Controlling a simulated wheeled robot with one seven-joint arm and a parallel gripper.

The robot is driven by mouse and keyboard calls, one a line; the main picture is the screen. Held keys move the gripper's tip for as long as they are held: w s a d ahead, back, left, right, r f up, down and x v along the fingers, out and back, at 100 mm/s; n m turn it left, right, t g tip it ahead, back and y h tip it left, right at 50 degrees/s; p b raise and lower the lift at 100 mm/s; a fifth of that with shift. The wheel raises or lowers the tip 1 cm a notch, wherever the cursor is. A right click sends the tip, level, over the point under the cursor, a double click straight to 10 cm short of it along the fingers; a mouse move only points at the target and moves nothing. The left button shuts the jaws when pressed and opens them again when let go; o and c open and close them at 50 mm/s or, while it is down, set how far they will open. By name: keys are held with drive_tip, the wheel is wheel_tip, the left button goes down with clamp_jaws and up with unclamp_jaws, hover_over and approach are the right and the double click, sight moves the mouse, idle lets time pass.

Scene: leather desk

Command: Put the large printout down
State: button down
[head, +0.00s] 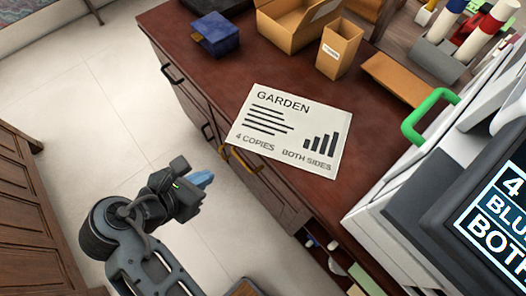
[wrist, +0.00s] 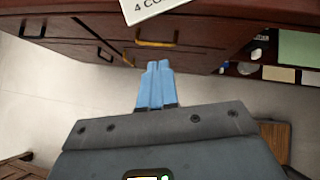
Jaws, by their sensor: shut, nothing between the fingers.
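The large printout (head: 289,130) is a white sheet reading "GARDEN", "4 COPIES" and "BOTH SIDES", with lines and a bar chart. It lies flat on the reddish-brown desk top (head: 210,78), close to the front edge. In the wrist view, one corner of the printout (wrist: 150,8) shows at the top. My gripper (head: 204,178) is in front of the desk, apart from the printout, over the floor side. In the wrist view its blue fingers (wrist: 158,68) are together and empty, pointing towards the drawer fronts.
A dark blue box (head: 216,34), an open cardboard box (head: 290,22), a small tan bin (head: 339,48) and an orange-brown tray (head: 398,78) stand behind the printout. A white machine with a green handle (head: 430,115) and a screen (head: 497,215) is at right. Drawer handles (head: 240,160) stick out from the desk front.

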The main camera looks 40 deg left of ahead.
drive_tip(key=w+r+p+x, duration=0.1)
drive_tip(key=w+r+x, duration=0.1)
drive_tip(key=x, duration=1)
drive_tip(key=shift+w+a+f, duration=0.2)
drive_tip(key=shift+w+f, duration=0.05)
drive_tip(key=shift+w, duration=0.05)
drive_tip(key=shift+a, duration=0.1)
